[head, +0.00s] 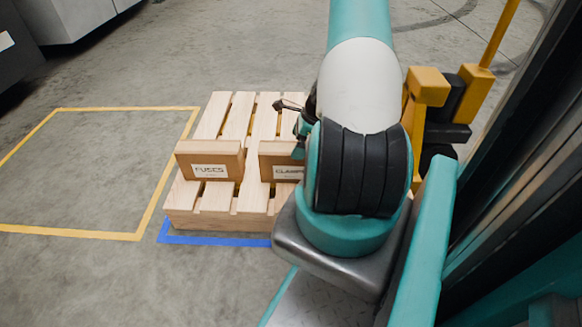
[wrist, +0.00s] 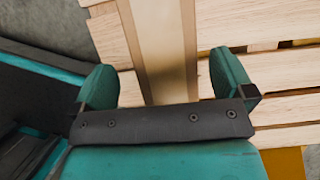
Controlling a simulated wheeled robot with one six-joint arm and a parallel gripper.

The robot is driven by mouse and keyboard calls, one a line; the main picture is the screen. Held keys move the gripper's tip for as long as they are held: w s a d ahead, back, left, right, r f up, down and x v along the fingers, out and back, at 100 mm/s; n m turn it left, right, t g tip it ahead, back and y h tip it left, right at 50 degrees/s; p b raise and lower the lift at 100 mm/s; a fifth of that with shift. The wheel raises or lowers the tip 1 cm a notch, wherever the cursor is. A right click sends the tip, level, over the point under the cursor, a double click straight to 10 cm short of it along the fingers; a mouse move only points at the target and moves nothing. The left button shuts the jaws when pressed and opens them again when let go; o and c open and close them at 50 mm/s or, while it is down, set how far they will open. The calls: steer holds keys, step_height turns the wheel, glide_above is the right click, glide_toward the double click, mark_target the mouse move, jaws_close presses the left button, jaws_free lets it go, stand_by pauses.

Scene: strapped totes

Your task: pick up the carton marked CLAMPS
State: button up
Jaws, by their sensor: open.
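The carton marked CLAMPS (head: 278,162) stands on a wooden pallet (head: 190,209) in the head view. My arm covers its right part and the end of its label. In the wrist view a narrow brown carton (wrist: 163,45) lies between the fingers of my gripper (wrist: 164,82). No label shows there, but its place under my arm fits the CLAMPS carton. The gripper is open, one finger on each side of the carton, with a gap visible on both sides. How far down the fingers reach along it is hard to tell.
A carton marked FUSES (head: 209,161) stands just left of the CLAMPS carton, a small gap apart. A yellow-outlined floor area (head: 83,236) on the left is empty. A yellow and black fixture (head: 428,90) stands right of the pallet. Blue tape (head: 215,240) edges the pallet's front.

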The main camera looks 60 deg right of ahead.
mark_target(291, 163)
steer(key=b+x, duration=0.4)
steer(key=x, duration=0.1)
steer(key=shift+w+d, duration=0.1)
steer(key=shift+w, duration=0.15)
steer(key=shift+c, duration=0.5)
steer(key=shift+r, duration=0.1)
steer(key=c, duration=1.4)
